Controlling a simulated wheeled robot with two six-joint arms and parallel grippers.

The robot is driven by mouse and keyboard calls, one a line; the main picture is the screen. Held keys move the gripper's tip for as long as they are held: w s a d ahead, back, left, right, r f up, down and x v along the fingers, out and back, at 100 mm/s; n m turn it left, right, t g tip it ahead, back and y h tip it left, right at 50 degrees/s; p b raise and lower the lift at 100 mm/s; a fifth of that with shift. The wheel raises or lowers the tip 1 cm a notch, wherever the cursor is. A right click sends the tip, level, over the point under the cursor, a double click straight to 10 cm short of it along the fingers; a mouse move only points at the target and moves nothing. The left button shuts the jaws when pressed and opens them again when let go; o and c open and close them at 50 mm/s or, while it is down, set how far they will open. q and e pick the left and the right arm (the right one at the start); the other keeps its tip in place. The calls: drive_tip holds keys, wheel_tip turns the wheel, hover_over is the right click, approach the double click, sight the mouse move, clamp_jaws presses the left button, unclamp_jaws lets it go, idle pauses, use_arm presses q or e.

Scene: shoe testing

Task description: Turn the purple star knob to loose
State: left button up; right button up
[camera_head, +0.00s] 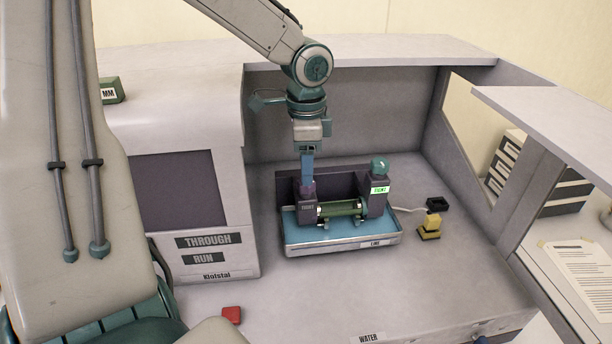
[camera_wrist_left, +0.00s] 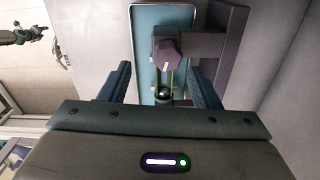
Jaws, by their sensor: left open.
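The purple star knob (camera_wrist_left: 167,55) shows in the left wrist view with a pale line on its face, on a dark purple post of the test rig. In the head view, the knob (camera_head: 306,188) is partly hidden behind my left gripper (camera_head: 307,178), which points down just above it. In the left wrist view, my left gripper's two blue fingers (camera_wrist_left: 160,78) are spread wide, with the knob slightly beyond their tips and nothing held. A label under the knob and a lit green label (camera_head: 380,189) on the right post appear to read TIGHT. My right gripper is not seen.
The rig sits on a blue tray (camera_head: 300,240) in a walled bay. A green roller (camera_head: 341,208) spans its posts. A yellow block (camera_head: 430,224) and black block (camera_head: 437,204) lie right. A red block (camera_head: 231,314) lies front left. The bench front is mostly clear.

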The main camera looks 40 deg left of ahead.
sight(306, 188)
use_arm(q)
drive_tip(key=f, duration=0.1)
drive_tip(key=w+f, duration=0.1)
drive_tip(key=f, duration=0.1)
drive_tip(key=a+f, duration=0.1)
drive_tip(key=shift+w+a+f+p, duration=0.1)
drive_tip(key=shift+w+f+p, duration=0.05)
drive_tip(key=shift+f+p, duration=0.2)
drive_tip(key=shift+s+d+r, duration=0.1)
drive_tip(key=shift+s+d, duration=0.3)
drive_tip(key=shift+s, duration=0.05)
drive_tip(key=shift+w+a, duration=0.15)
drive_tip(key=shift+w, duration=0.05)
drive_tip(key=c, duration=1)
